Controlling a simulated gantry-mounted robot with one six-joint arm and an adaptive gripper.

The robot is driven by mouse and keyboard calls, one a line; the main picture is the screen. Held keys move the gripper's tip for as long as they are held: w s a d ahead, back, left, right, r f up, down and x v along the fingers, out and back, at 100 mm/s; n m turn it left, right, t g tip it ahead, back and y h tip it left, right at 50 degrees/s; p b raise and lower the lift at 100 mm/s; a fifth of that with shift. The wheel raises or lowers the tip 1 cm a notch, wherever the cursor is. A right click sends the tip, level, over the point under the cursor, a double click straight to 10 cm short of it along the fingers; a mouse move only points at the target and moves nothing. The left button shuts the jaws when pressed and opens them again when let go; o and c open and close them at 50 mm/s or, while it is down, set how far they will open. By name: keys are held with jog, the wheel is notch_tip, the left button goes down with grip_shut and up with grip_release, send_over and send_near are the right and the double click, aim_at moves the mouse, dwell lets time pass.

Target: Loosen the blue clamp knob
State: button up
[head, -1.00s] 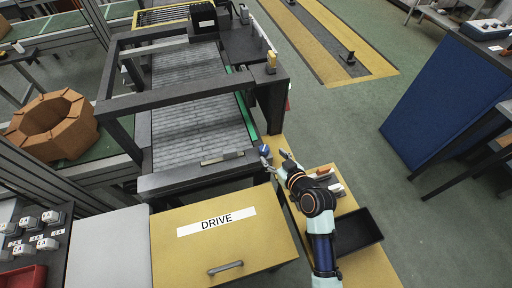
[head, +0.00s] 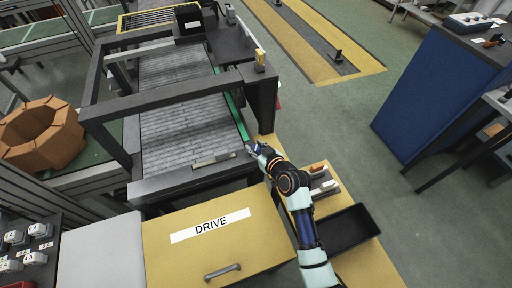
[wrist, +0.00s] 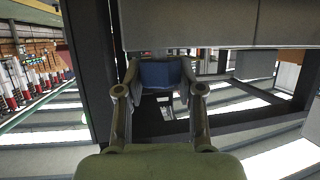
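The blue clamp knob (head: 254,148) is at the near right corner of the roller conveyor, mostly covered by my gripper in the head view. In the wrist view the blue knob (wrist: 160,74) sits between my two fingertips, with a finger against each side. My gripper (wrist: 160,82) appears shut on it, with no clear gap on either side. In the head view my gripper (head: 257,151) reaches in from the lower right. The knob's far side and its mount are hidden.
The conveyor's dark frame (head: 170,105) rises beside and above the knob. A yellow DRIVE cover (head: 212,240) is in front. A black tray (head: 346,230) and a small block holder (head: 322,184) stand under and right of my arm. Green floor is open to the right.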

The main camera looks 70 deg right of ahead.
jog(key=c, duration=0.4)
jog(key=shift+f, duration=0.1)
jog(key=shift+c, duration=0.2)
jog(key=shift+b, duration=0.5)
jog(key=n+y+b, duration=0.1)
jog(key=n+t+b, duration=0.1)
jog(key=b, duration=0.1)
jog(key=shift+d+f+y, duration=0.1)
jog(key=shift+f+y, duration=0.1)
jog(key=shift+y, duration=0.2)
jog(key=n+t+y+b, duration=0.1)
jog(key=n+y+b, duration=0.2)
jog(key=b, duration=0.1)
jog(key=shift+r+y, duration=0.1)
jog(key=shift+y, duration=0.2)
jog(key=shift+r+n+y+b, duration=0.1)
jog(key=shift+n+y+b, duration=0.35)
jog(key=shift+n+y, duration=0.05)
